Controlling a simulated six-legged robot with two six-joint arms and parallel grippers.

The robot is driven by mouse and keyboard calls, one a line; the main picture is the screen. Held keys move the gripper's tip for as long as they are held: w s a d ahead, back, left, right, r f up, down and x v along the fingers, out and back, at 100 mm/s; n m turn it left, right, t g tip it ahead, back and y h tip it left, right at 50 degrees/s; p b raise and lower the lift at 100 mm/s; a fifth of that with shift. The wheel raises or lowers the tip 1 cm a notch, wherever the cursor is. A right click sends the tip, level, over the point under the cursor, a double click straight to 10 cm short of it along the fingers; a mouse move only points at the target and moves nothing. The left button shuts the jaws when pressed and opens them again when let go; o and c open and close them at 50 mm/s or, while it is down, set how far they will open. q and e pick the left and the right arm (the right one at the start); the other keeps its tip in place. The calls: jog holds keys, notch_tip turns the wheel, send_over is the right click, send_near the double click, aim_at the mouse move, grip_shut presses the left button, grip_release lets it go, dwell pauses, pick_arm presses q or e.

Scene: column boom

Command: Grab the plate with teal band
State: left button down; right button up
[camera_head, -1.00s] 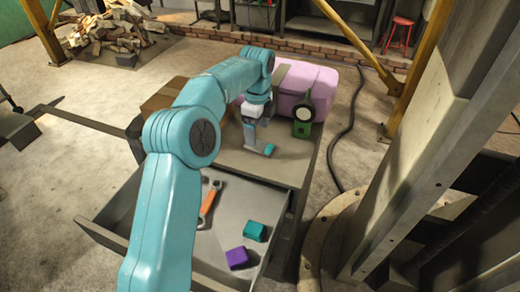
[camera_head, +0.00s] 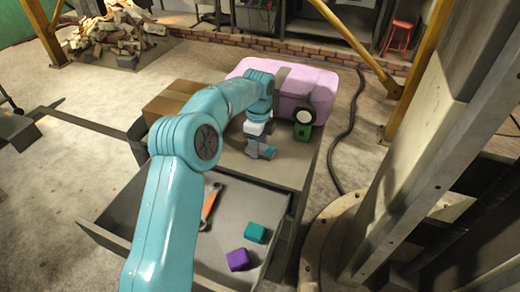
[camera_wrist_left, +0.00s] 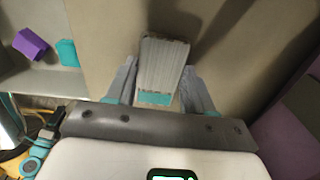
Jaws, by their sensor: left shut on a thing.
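The plate with teal band (camera_wrist_left: 163,62) is a pale grey ribbed piece with a teal strip at its near end in the left wrist view. My left gripper (camera_wrist_left: 158,92) has a finger on each side of it and is shut on it. In the head view, my left gripper (camera_head: 256,150) is low over the cabinet top, and the plate's teal part (camera_head: 269,152) shows beside its fingers. The gripper hides much of the plate there. My right gripper is not in view.
An open drawer (camera_head: 112,236) in front holds a purple block (camera_head: 237,259), a teal block (camera_head: 255,232) and an orange-handled tool (camera_head: 210,204). The cabinet's right-front top (camera_head: 295,172) is clear.

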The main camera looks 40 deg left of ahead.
pick_arm(q)
jog(key=shift+r, duration=0.1)
jog(key=shift+w+r, duration=0.1)
jog(key=shift+r, duration=0.45)
notch_tip(320, 180, up, 19)
jog(key=p, duration=0.7)
